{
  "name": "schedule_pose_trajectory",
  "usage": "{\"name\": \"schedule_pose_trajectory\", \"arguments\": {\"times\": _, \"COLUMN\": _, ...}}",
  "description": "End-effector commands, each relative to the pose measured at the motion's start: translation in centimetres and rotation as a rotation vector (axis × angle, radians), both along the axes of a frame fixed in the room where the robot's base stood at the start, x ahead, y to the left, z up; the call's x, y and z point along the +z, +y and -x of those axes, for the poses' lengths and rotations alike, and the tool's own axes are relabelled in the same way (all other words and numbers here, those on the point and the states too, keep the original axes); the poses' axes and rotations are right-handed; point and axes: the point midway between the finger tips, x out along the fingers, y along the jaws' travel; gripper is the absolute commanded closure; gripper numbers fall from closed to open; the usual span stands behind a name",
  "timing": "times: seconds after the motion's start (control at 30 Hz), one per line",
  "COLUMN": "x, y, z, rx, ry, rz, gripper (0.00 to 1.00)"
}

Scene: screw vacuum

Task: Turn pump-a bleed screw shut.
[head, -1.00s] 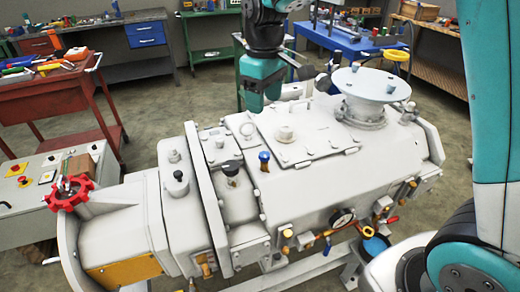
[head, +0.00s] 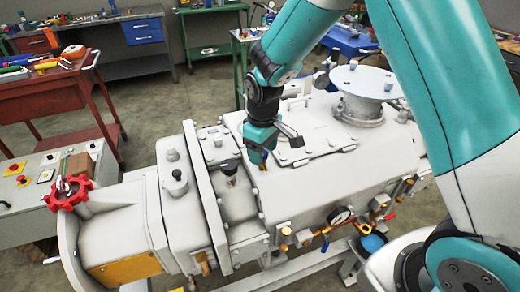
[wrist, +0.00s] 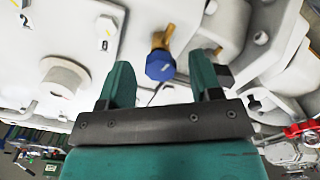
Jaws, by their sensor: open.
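A blue-capped screw (wrist: 160,66) with a brass stem stands on the white pump housing (wrist: 212,20). It looks like the bleed screw, but no label naming it can be read. My gripper (head: 259,157) is over the housing, right beside the black knob in the head view. Its two fingers are spread wide in the wrist view, with the blue cap just beyond the tips and between them. Nothing is held. In the head view my gripper hides most of the screw; a bit of brass shows below it.
A black knob (head: 230,168) stands to the left of my gripper, and a red handwheel (head: 68,192) is at the far left. A pale round flange (head: 365,82) rises at the right.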

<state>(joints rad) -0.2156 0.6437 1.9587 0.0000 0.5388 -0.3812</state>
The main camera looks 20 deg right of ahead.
Motion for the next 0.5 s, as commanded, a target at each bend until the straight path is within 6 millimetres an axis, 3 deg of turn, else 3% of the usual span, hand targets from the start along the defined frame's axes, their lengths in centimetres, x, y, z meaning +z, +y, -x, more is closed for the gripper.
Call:
{"name": "schedule_pose_trajectory", "arguments": {"times": 0.13, "x": 0.0, "y": 0.0, "z": 0.0, "rx": 0.0, "ry": 0.0, "rz": 0.0, "gripper": 0.44}}
{"name": "schedule_pose_trajectory", "arguments": {"times": 0.33, "x": 0.0, "y": 0.0, "z": 0.0, "rx": 0.0, "ry": 0.0, "rz": 0.0, "gripper": 0.9}}
{"name": "schedule_pose_trajectory", "arguments": {"times": 0.4, "x": 0.0, "y": 1.1, "z": 0.0, "rx": 0.005, "ry": 0.0, "rz": 0.0, "gripper": 0.91}}
{"name": "schedule_pose_trajectory", "arguments": {"times": 0.5, "x": 0.1, "y": 0.5, "z": 0.0, "rx": 0.0, "ry": 0.0, "rz": -0.002, "gripper": 0.91}}
